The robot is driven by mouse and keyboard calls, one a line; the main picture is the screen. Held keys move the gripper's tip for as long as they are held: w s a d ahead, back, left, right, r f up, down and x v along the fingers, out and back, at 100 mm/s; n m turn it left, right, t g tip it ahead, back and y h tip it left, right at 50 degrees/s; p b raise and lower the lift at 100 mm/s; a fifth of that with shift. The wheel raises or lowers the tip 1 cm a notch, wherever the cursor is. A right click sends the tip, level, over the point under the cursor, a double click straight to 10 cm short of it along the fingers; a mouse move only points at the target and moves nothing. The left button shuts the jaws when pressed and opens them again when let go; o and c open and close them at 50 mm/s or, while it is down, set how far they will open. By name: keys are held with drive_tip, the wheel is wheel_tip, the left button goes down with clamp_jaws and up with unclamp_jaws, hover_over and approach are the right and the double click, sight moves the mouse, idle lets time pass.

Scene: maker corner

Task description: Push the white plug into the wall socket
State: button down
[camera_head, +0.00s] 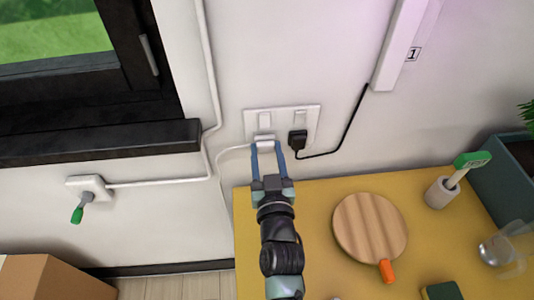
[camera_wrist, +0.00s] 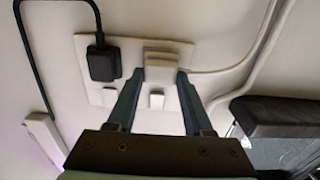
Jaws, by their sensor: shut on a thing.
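The white plug (camera_head: 264,138) is between the two blue fingers of my gripper (camera_head: 267,147), at the left outlet of the white wall socket plate (camera_head: 282,117). In the wrist view, the plug (camera_wrist: 160,66) lies between the fingertips (camera_wrist: 161,78), against or very close to the plate (camera_wrist: 124,50). My gripper is shut on it. The plug's prongs and any gap to the outlet are hidden, so I cannot tell how deep it sits. Its white cord (camera_head: 219,165) runs off to the left and down the wall.
A black plug (camera_head: 298,140) with a black cord fills the right outlet, close beside my gripper. A window sill (camera_head: 100,140) and a switch box with a green handle (camera_head: 88,186) are left. A yellow table (camera_head: 300,220) below holds a round wooden board (camera_head: 368,225).

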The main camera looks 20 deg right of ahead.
drive_tip(key=shift+w, duration=0.2)
drive_tip(key=shift+c, duration=1.1)
unclamp_jaws()
drive_tip(key=shift+s, duration=0.15)
drive_tip(key=v, duration=1.2)
drive_tip(key=shift+s+b, duration=0.3)
drive_tip(key=shift+s, duration=0.05)
drive_tip(key=shift+a+r, duration=0.1)
